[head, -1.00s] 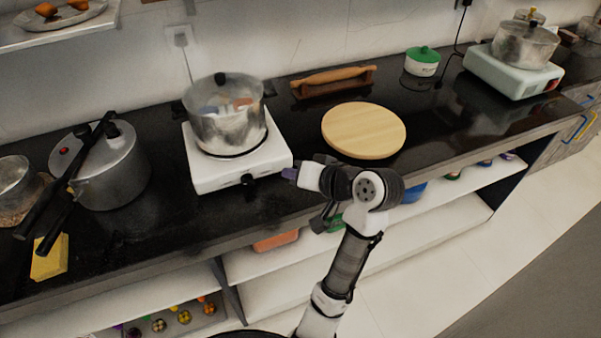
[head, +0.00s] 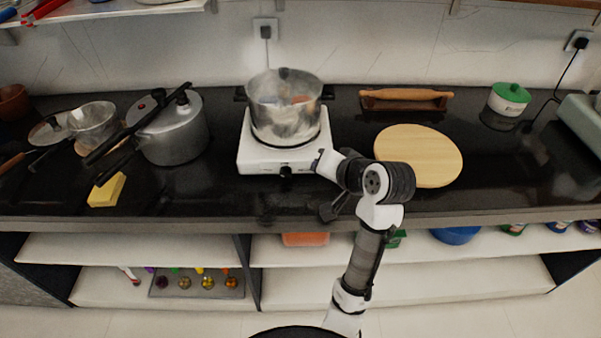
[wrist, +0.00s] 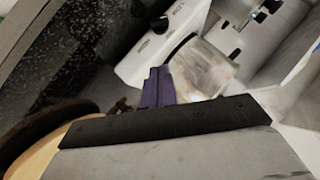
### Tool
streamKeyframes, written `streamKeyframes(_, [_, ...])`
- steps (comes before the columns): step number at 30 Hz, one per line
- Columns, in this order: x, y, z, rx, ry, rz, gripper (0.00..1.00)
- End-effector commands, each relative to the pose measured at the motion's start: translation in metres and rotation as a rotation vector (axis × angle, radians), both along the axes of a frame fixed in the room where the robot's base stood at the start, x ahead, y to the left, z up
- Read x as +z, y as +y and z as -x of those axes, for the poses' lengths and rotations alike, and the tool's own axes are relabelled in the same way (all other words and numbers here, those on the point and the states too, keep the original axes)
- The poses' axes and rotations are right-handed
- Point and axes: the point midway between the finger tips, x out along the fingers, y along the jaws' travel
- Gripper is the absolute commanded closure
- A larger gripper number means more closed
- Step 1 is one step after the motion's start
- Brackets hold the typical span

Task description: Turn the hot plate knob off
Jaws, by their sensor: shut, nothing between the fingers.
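The white hot plate (head: 255,158) stands on the dark counter in the head view, with a metal pot (head: 286,115) on top. Its black knob (head: 286,171) is on the front face. In the wrist view the hot plate (wrist: 140,62) is at the top, with the dark knob (wrist: 160,24) on its side. My gripper (head: 320,160) is at the right front corner of the hot plate, to the right of the knob and apart from it. In the wrist view the purple fingers of my gripper (wrist: 158,75) are together with nothing between them.
A round wooden board (head: 418,155) lies right of the hot plate. A rolling pin (head: 405,94) on a stand is behind it. A pressure cooker (head: 175,130) and a yellow sponge (head: 107,190) are to the left. The counter in front of the hot plate is clear.

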Motion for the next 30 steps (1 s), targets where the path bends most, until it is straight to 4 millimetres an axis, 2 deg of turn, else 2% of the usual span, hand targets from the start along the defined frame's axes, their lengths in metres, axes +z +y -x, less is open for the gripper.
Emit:
streamKeyframes(9, [-0.038,0.03,-0.048,0.004,0.004,-0.001,1.0])
streamKeyframes(18, [-0.066,0.051,-0.047,-0.001,0.002,0.0,1.0])
streamKeyframes(30, [-0.069,0.053,-0.047,-0.001,-0.001,0.0,1.0])
